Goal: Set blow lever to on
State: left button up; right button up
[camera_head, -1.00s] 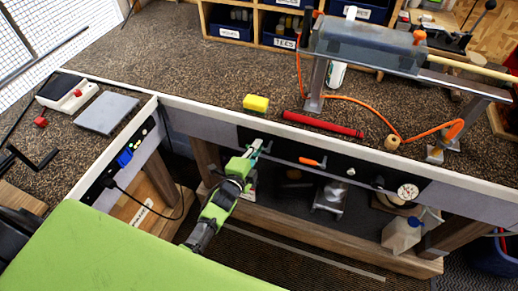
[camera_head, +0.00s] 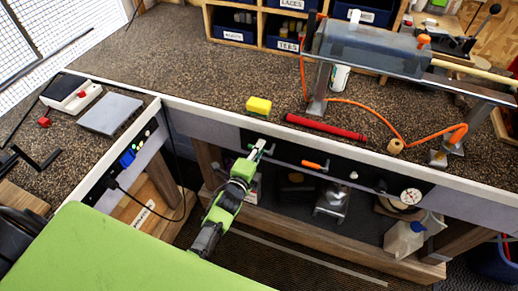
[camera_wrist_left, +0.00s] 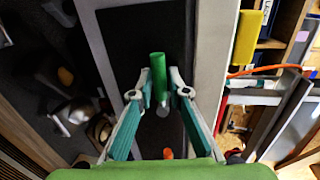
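A green lever (camera_wrist_left: 158,75) sticks out from the black panel on the bench front in the left wrist view. An orange lever (camera_head: 314,165) sits to its right on the same panel (camera_head: 285,153) in the head view. No label shows which is the blow lever. My left gripper (camera_head: 259,150) is at the panel's left part. In the left wrist view its fingers (camera_wrist_left: 161,82) stand apart on either side of the green lever; firm contact cannot be seen. In the head view the gripper partly hides this lever. My right gripper is not in view.
A round gauge (camera_head: 411,196) is on the panel's right. A yellow block (camera_head: 258,105), a red grip (camera_head: 326,127) and an orange hose (camera_head: 380,115) lie on the bench top above. A plastic jug (camera_head: 404,239) stands below at right. The bench's white edge (camera_head: 340,150) overhangs the panel.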

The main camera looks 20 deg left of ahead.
pick_arm(q)
jog(key=shift+o, duration=0.3)
jog(key=s+r, duration=0.2)
jog(key=s, duration=0.9)
jog(key=shift+s+r, duration=0.25)
jog(key=shift+s, duration=0.15)
jog(key=shift+f, duration=0.15)
jog(key=s+d+f+n+g+b, duration=0.1)
jog(key=s+f+n+g, duration=0.2)
jog(key=s+f, duration=0.5)
jog(key=s+d+f+n+g, duration=0.1)
jog(key=s+f+n+g, duration=0.15)
jog(key=f, duration=0.95)
jog(key=s+f+n+g+b, duration=0.1)
jog(key=s+f+n+g, duration=0.2)
jog(key=s+f, duration=0.55)
jog(key=s+a+f+n+g, duration=0.2)
jog(key=s+f, duration=0.5)
jog(key=s, duration=0.4)
jog(key=s+a+f+n+g, duration=0.1)
jog(key=s+f+n+g, duration=0.3)
jog(key=s+f, duration=0.4)
jog(key=s+n, duration=0.1)
jog(key=s, duration=0.2)
jog(key=shift+s+a+f, duration=0.15)
jog(key=shift+a, duration=0.2)
